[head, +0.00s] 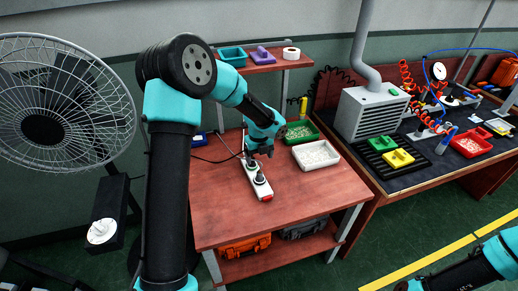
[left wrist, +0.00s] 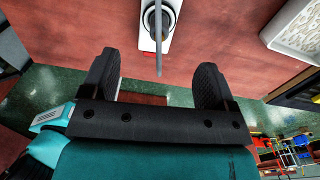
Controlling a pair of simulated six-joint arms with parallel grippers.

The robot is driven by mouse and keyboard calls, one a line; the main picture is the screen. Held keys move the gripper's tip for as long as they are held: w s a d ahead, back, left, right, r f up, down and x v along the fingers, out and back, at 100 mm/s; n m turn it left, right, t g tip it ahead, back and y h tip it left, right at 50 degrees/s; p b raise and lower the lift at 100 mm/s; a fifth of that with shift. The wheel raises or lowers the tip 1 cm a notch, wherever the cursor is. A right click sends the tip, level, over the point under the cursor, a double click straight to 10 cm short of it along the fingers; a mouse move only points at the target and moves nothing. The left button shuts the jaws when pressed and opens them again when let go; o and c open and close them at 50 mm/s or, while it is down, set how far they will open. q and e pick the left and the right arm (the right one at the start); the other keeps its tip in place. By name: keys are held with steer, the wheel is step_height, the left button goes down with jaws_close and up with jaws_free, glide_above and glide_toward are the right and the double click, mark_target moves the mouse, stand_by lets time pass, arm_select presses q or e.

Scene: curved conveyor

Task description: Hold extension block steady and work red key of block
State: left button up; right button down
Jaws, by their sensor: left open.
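The extension block (head: 248,176) is a long white strip lying on the red-brown workbench, with dark round plugs in it. Its red key (head: 267,198) is at the end nearest the bench's front edge. My left gripper (head: 262,150) is over the far part of the block. In the left wrist view, its two dark fingers (left wrist: 155,80) are wide apart with nothing between them. One end of the block shows above them there, with a plug and grey cord over it. The dark end of my right arm is at the bottom right edge of the head view; its fingers are not clear.
The bench (head: 228,218) is clear at its front. A white tray (head: 316,155) and a green tray (head: 300,131) stand right of the block. A grey box with a duct (head: 370,112) stands further right. A large fan (head: 62,100) is at left.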

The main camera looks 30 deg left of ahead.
mark_target(259, 177)
arm_select(q)
step_height(259, 177, down, 12)
stand_by(0.6)
steer(key=c, duration=1.3)
stand_by(2.7)
